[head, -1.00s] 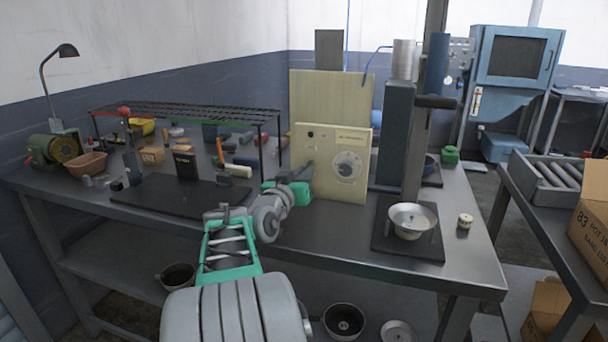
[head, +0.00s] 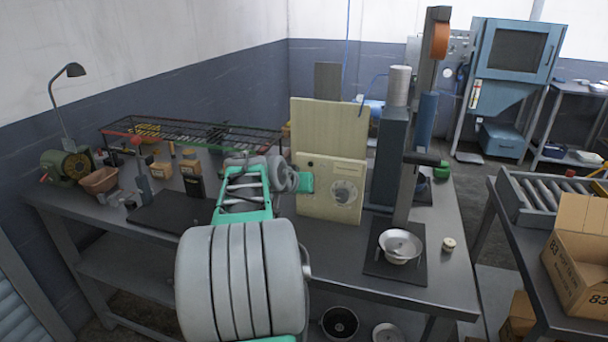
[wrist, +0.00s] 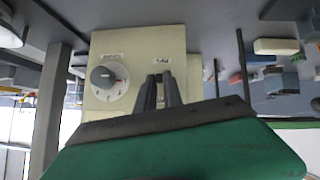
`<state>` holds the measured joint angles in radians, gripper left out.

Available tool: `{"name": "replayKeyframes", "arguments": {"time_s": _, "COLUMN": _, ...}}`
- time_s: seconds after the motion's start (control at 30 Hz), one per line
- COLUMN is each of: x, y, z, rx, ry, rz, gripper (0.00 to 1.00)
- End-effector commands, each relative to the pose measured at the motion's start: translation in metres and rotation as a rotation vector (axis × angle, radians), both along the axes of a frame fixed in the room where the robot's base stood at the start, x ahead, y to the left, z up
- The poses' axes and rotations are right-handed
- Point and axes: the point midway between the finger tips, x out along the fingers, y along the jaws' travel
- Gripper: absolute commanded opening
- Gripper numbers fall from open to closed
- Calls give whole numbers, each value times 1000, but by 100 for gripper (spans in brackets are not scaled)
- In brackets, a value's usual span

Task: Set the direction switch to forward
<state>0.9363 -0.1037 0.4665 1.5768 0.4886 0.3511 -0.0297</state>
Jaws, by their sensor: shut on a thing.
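The cream control box (head: 331,205) stands on the bench, with a round dial (head: 345,192) on the right of its front face. In the upside-down wrist view, the box face (wrist: 135,50) shows the dial (wrist: 106,80) left of my fingers. My gripper (wrist: 160,88) has its two dark fingers close together against the face, below a small label (wrist: 165,62). It is shut on the direction switch, which the fingers hide, so its setting cannot be read. In the head view my gripper (head: 306,182) is at the box's left front, its fingertips hard to make out.
A tall press column (head: 409,150) with a metal bowl (head: 400,245) stands right of the box. A wire rack (head: 190,137) over small items is at the left. A black mat (head: 165,212) lies on the bench. A cardboard box (head: 577,255) is at far right.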

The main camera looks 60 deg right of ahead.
Motion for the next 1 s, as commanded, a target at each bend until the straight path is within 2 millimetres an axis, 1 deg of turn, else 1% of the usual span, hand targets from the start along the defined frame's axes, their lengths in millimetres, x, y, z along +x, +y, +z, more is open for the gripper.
{"name": "replayKeyframes", "arguments": {"time_s": 0.03, "x": -1, "y": -2, "z": 13, "rx": 39, "ry": 7, "rz": -3, "gripper": 0}}
{"name": "replayKeyframes", "arguments": {"time_s": 0.2, "x": 0, "y": -5, "z": 17, "rx": 161, "ry": 27, "rz": -2, "gripper": 0}}
{"name": "replayKeyframes", "arguments": {"time_s": 0.43, "x": 1, "y": -8, "z": 18, "rx": 269, "ry": 43, "rz": -1, "gripper": 0}}
{"name": "replayKeyframes", "arguments": {"time_s": 0.67, "x": 1, "y": -10, "z": 16, "rx": 312, "ry": 50, "rz": -1, "gripper": 0}}
{"name": "replayKeyframes", "arguments": {"time_s": 1.0, "x": 1, "y": -10, "z": 15, "rx": 316, "ry": 49, "rz": 0, "gripper": 0}}
